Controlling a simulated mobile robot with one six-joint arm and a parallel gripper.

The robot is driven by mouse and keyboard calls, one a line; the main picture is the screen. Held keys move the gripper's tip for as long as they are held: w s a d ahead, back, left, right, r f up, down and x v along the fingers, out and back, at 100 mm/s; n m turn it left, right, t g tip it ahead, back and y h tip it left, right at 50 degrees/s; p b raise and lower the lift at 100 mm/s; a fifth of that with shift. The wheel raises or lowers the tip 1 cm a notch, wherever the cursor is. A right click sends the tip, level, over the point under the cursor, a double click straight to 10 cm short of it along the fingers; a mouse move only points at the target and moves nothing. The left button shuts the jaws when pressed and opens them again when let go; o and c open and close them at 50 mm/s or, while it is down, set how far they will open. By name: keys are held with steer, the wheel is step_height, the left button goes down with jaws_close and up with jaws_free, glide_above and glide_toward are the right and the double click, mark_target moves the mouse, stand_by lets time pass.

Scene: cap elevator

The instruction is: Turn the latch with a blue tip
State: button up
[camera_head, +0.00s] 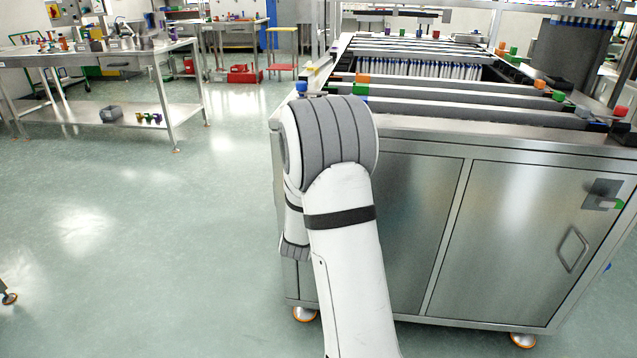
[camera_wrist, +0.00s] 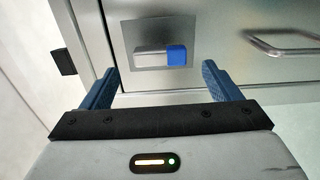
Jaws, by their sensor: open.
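The latch with the blue tip (camera_wrist: 177,55) shows in the wrist view. It is a short silver lever lying level on a square metal plate (camera_wrist: 150,27) on a cabinet door, with the blue tip at its right end. My gripper (camera_wrist: 160,80) is open and empty, with one blue finger low on each side of the latch. The fingers appear apart from the latch; the exact distance to the door is hard to tell. In the head view my arm hides my gripper, and this latch cannot be seen.
A bar handle (camera_wrist: 285,45) sits right of the latch. A black block (camera_wrist: 63,62) is at the left. In the head view, the steel cabinet's right door carries a green-tipped latch (camera_head: 618,204) and a handle (camera_head: 572,250). Floor (camera_head: 150,240) to the left is clear.

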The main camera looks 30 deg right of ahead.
steer(key=shift+v, duration=1.7)
